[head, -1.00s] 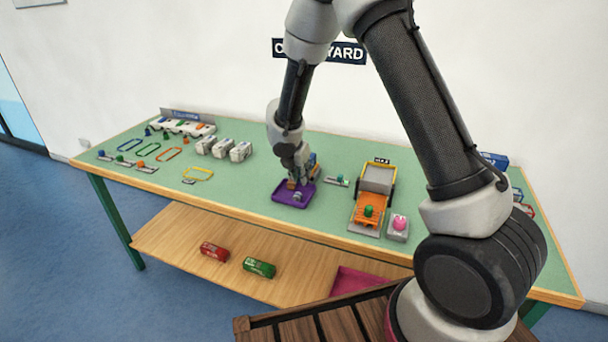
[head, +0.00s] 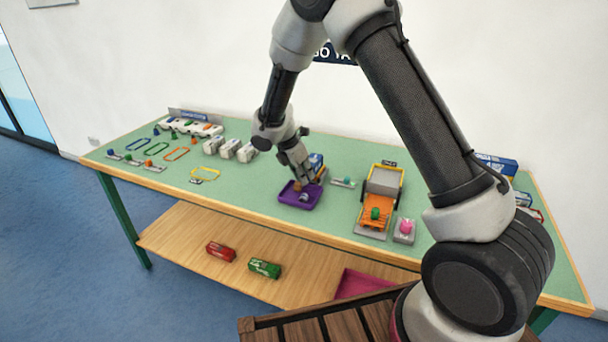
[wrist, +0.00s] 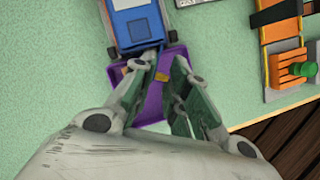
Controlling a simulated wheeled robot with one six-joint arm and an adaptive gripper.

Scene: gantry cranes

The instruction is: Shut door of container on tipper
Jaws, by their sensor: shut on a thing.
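A blue tipper with its container (head: 316,162) stands at the back edge of a purple tray (head: 286,197). In the wrist view the blue container (wrist: 139,22) fills the top, its end facing my gripper. My gripper (head: 303,181) points down over the tray's back part, close to that end. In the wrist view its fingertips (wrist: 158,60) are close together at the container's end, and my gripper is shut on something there. The fingers largely hide the door, so I cannot tell its angle. A small orange piece (wrist: 163,77) shows between the fingers.
To the right stands an orange ramp (head: 371,212) with a green knob (head: 375,214), beside a pink button (head: 405,226). White blocks (head: 229,149) and coloured outlines lie to the left. Green table surface (head: 262,182) is clear left of the tray.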

